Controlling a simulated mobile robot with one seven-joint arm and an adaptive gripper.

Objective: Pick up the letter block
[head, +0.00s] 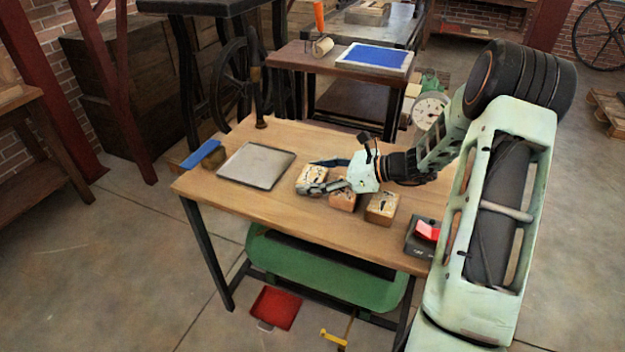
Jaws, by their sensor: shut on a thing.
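Three small wooden blocks with dark marks on their tops are near the middle of the wooden table (232,208) in the head view. My gripper (318,176) reaches in from the right. Its fingers lie along the near and far sides of the leftmost letter block (311,172) and are shut on it. I cannot tell whether this block touches the table. A second block (343,202) is just beside it, partly hidden under my gripper. A third block (381,208) stands to the right, apart from the fingers. The marks are too small to read.
A dark upright tool (257,95) stands at the back. A dark box with a red top (427,231) sits at the right. The table's front left is clear.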

